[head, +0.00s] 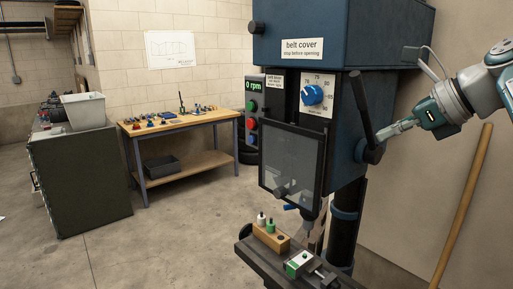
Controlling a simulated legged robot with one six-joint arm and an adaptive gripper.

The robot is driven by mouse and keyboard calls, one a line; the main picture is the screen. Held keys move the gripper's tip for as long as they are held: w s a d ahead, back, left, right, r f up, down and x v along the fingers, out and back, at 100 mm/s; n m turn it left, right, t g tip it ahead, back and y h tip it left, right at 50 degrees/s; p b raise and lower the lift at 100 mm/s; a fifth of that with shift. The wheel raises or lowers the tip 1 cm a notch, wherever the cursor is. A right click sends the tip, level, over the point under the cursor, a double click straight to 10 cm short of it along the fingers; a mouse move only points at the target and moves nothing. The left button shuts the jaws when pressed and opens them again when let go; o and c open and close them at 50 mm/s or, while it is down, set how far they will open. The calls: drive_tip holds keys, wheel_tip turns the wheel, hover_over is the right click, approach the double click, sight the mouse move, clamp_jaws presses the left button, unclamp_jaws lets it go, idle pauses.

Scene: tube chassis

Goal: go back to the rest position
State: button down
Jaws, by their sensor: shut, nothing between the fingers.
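My arm (480,95) reaches in from the right edge of the head view. My gripper (387,133) is shut and empty. Its tips are close to the dark hub of the lever (368,115) on the right side of a blue drill press (340,45). I cannot tell whether they touch it. The lever slants up and to the left from the hub.
The press has a clear guard (292,165), a blue dial (312,95) and buttons beside a "0 rpm" display (251,86). Its table (260,262) holds a wooden block (271,238) and a vise (299,262). A workbench (185,120) and dark cabinet (80,175) stand left. A wooden pole (463,205) leans right.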

drive_tip(key=s+a+f+n+g+h, duration=0.1)
drive_tip(key=s+a+f+n+h, duration=0.3)
drive_tip(key=a+f+n, duration=0.55)
drive_tip(key=s+f+n+h, duration=0.1)
drive_tip(key=s+f+n, duration=0.5)
drive_tip(key=f+n, duration=0.2)
drive_tip(key=s+f+n+h, duration=0.2)
drive_tip(key=s+f+n, duration=0.5)
drive_tip(key=f, duration=0.5)
drive_tip(key=shift+d+f+n+g, duration=0.15)
drive_tip(key=shift+f+n+g, duration=0.25)
drive_tip(key=shift+n, duration=0.35)
drive_tip(key=shift+s, duration=0.1)
